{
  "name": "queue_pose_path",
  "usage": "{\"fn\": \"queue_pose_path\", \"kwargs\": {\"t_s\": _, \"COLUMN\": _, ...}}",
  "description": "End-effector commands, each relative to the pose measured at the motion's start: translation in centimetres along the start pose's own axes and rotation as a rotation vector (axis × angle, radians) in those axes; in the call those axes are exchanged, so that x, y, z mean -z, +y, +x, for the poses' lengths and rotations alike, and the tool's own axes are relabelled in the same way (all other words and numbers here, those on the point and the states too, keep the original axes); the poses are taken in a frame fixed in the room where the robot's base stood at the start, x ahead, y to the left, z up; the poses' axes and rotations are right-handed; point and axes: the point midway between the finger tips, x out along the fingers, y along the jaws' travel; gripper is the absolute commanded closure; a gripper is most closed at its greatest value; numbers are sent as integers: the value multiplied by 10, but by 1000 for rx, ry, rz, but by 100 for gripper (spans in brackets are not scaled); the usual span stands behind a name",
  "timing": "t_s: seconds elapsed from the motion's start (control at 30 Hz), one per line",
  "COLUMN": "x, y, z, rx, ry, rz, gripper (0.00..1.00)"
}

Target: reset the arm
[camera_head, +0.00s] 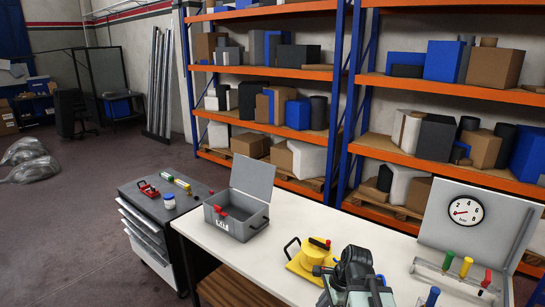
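A grey panel with a round gauge (466,212) stands upright at the table's right. Below it are green (448,260), yellow (466,267) and red (487,277) knobs on a metal frame.
A grey toolbox (237,218) with its lid open and a yellow piece (308,262) with a black handle are on the table. A drawer cabinet (150,225) adjoins at left. Loaded shelves (262,72) line the back. The left floor (60,225) is mostly clear.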

Motion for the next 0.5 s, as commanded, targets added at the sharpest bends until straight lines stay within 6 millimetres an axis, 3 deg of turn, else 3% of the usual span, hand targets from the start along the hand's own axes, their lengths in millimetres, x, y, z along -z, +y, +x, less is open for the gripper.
{"fn": "queue_pose_path", "kwargs": {"t_s": 0.03, "x": -23, "y": 6, "z": 10, "rx": -43, "ry": 23, "rz": -186, "gripper": 100}}
{"fn": "queue_pose_path", "kwargs": {"t_s": 0.13, "x": -40, "y": 18, "z": 18, "rx": -128, "ry": 67, "rz": -535, "gripper": 100}}
{"fn": "queue_pose_path", "kwargs": {"t_s": 0.3, "x": -20, "y": 35, "z": 13, "rx": -264, "ry": 103, "rz": -1005, "gripper": 100}}
{"fn": "queue_pose_path", "kwargs": {"t_s": 0.5, "x": -9, "y": 44, "z": 8, "rx": -356, "ry": 65, "rz": -1371, "gripper": 100}}
